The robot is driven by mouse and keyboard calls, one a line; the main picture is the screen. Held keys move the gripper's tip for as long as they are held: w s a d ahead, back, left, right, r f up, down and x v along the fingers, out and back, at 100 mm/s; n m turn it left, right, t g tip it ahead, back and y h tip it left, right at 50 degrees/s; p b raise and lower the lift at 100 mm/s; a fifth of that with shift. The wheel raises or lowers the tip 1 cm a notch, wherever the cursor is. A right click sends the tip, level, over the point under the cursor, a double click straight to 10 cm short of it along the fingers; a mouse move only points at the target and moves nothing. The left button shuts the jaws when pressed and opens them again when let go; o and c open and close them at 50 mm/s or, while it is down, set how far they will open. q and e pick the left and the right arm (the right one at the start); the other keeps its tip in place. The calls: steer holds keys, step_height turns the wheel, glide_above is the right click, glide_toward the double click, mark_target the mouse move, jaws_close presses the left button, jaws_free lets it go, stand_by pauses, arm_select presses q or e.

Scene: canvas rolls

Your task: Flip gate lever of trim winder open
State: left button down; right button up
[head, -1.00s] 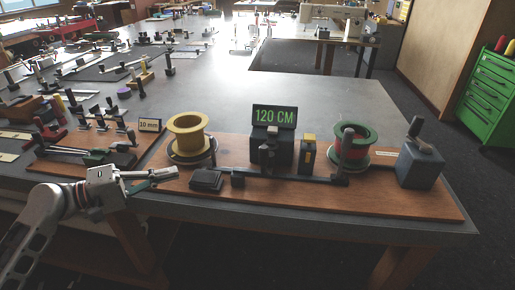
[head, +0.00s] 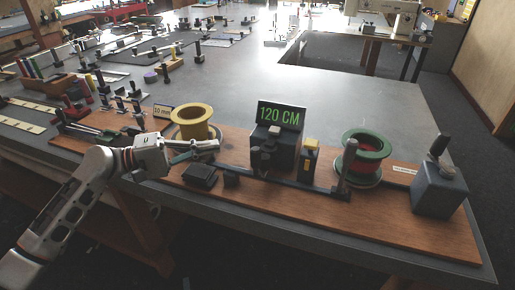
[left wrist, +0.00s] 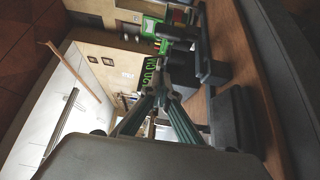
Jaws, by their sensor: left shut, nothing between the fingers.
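The trim winder stands on a wooden board (head: 300,215). It has a yellow spool (head: 193,120), a black block with a green "120 CM" display (head: 281,115), a green and red spool (head: 365,155) and a blue-grey box with a lever (head: 440,190). A low dark rail (head: 285,181) runs along the front, with a dark upright part by the display (head: 262,158) and a yellow-topped black block (head: 309,158). I cannot tell which part is the gate lever. My left gripper (head: 214,146) is shut and empty in front of the yellow spool. The display also shows in the left wrist view (left wrist: 150,76).
A dark block (head: 200,175) lies just below my left gripper. Other fixtures, including red clamps (head: 78,103), stand to the left. The table's front edge runs close along the board.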

arm_select(q)
steer(key=shift+d, duration=0.1)
stand_by(0.3)
steer(key=p+x, duration=0.2)
steer(key=x, duration=0.8)
steer(key=s+p, duration=0.1)
steer(key=s, duration=0.3)
steer(key=shift+p, duration=0.3)
steer(key=shift+f, duration=0.1)
